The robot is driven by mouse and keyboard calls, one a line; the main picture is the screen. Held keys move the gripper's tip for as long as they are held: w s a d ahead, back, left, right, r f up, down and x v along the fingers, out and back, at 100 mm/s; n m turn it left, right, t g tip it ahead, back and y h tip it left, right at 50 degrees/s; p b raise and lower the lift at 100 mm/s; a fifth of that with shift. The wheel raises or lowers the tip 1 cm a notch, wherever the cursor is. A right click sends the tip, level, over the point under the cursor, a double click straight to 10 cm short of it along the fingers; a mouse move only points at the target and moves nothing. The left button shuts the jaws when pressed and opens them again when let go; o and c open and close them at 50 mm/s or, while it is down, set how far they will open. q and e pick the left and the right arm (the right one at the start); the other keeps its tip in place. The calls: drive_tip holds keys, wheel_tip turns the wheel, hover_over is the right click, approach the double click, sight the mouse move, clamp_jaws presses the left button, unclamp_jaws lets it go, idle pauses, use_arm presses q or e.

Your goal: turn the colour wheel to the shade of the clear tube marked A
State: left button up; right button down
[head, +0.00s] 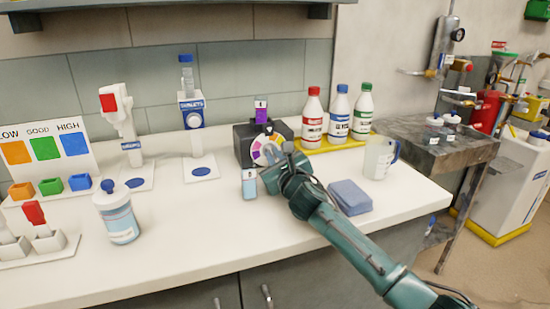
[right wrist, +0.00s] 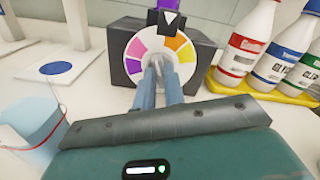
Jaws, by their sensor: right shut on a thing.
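The colour wheel (right wrist: 136,48) is a disc with white, pink, magenta, purple, orange and yellow sectors on the front of a dark box. It also shows in the head view (head: 258,155). My right gripper (right wrist: 158,72) is shut on the grey knob at the wheel's middle; its fingers hide the lower sectors. In the head view the right gripper (head: 277,164) partly covers the wheel. A tube with purple contents (head: 261,108) stands upright above the wheel. I cannot read an A on either. My left gripper is out of view.
Red, blue and green-capped bottles (head: 338,112) stand on a yellow tray right of the dark box (head: 243,143). The front middle of the counter is clear.

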idle(0.3)
drive_tip(key=m+p, duration=0.1)
drive_tip(key=m, duration=0.1)
drive_tip(key=shift+m+p, duration=0.35)
drive_tip(key=shift+m, duration=0.05)
drive_tip(key=shift+m+p, duration=0.55)
drive_tip(key=shift+m, duration=1.45)
drive_tip(key=shift+f, duration=0.1)
drive_tip(key=c, duration=1.5)
unclamp_jaws()
drive_tip(key=p+v, duration=0.2)
drive_tip(key=v, duration=1.1)
drive_tip(key=shift+s+d, duration=0.1)
